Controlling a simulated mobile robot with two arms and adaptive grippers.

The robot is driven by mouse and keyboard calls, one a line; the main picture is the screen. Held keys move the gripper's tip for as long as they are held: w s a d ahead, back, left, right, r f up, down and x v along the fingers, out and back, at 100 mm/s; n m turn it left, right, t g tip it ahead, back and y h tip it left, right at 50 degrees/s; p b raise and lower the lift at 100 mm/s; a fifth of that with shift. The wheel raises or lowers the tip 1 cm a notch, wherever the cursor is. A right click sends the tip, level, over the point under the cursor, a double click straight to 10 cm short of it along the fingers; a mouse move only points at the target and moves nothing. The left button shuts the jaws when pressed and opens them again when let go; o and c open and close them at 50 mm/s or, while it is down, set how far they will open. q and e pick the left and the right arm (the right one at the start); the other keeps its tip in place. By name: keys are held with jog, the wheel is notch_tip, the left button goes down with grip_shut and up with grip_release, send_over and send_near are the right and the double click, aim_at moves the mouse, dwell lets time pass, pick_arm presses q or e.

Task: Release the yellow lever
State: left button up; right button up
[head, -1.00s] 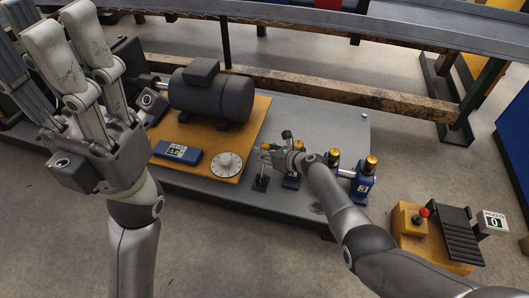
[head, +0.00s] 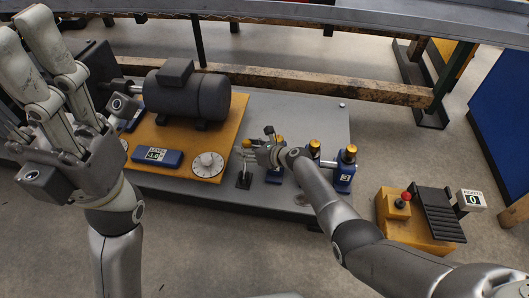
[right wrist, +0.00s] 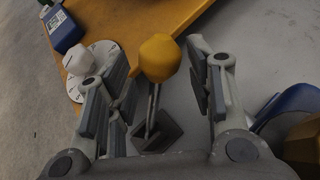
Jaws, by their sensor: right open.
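The yellow lever (right wrist: 158,57) has a faceted yellow knob on a thin stem rising from a dark square base. In the right wrist view it stands between the fingers of my open right gripper (right wrist: 168,75), with visible gaps on both sides of the knob. In the head view my right gripper (head: 252,153) is over the lever's base (head: 244,180), and the knob is hard to make out behind the fingers. My left gripper (head: 28,40) is raised at the far left, fingers up, apart and empty.
A dark motor (head: 188,96) sits on a yellow plate (head: 185,140) with a white dial (head: 207,164) and a blue level display (head: 157,157). Blue posts with yellow caps (head: 345,168) stand to the right of the gripper. A yellow pedestal with a red knob (head: 405,197) is farther right.

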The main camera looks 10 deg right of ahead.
jog(key=v, duration=1.1)
jog(key=shift+f, duration=0.1)
dwell(0.4)
